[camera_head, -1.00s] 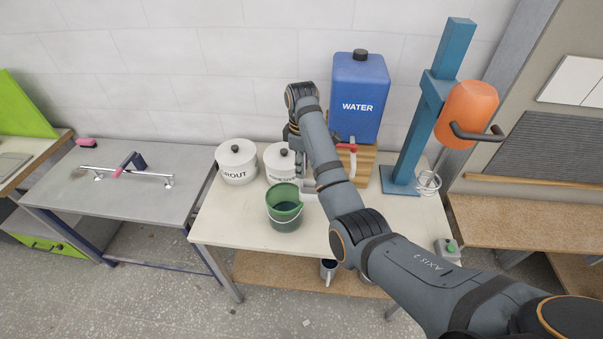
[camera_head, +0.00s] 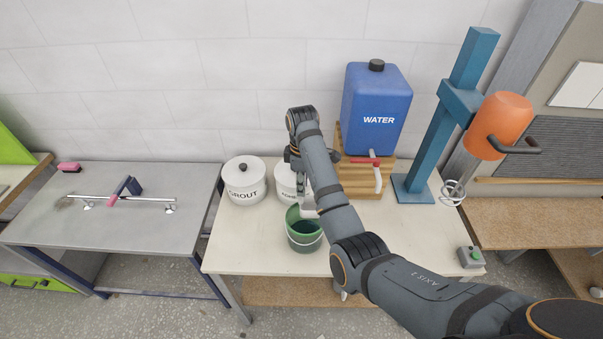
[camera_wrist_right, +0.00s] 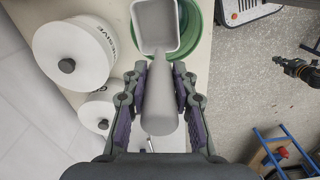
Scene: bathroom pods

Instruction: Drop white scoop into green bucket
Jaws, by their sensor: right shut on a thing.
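The green bucket (camera_head: 304,238) stands on the cream table in the head view, in front of the white containers. My right gripper (camera_wrist_right: 160,95) is shut on the handle of the white scoop (camera_wrist_right: 157,30). In the right wrist view, the scoop's square bowl overlaps the rim of the green bucket (camera_wrist_right: 193,40). In the head view, my right gripper (camera_head: 300,180) is just behind and above the bucket, and a pale part of the scoop (camera_head: 308,210) shows at the bucket's back right rim. I cannot tell whether they touch. My left gripper is not in view.
The GROUT container (camera_head: 244,182) and a second white container (camera_head: 288,183) stand behind the bucket. A blue WATER tank (camera_head: 376,110) on a wooden stand and a blue post (camera_head: 440,120) with an orange head are at right. The front of the table (camera_head: 260,262) is clear.

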